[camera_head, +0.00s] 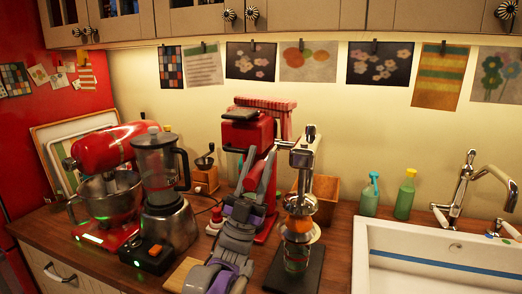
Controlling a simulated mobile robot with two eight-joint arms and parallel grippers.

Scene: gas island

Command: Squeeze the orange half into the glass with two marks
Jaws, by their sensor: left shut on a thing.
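A silver-headed juice press (303,158) stands on a dark base right of the middle of the counter. An orange-coloured round part (301,233) shows below its metal cup; I cannot tell whether this is the orange half. A glass (297,258) with green on it stands under the press; its marks are too small to read. My left arm rises from the bottom, and my left gripper (276,149) is up beside the press head, shut on what looks like the press's lever (286,144). The fingertips are small and partly hidden. My right gripper is out of view.
A red stand mixer (110,150), a blender (160,170) and a small grinder (204,170) crowd the left. A red machine (247,130) stands behind my arm. Green bottles (404,195) and a white sink (440,265) are at the right.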

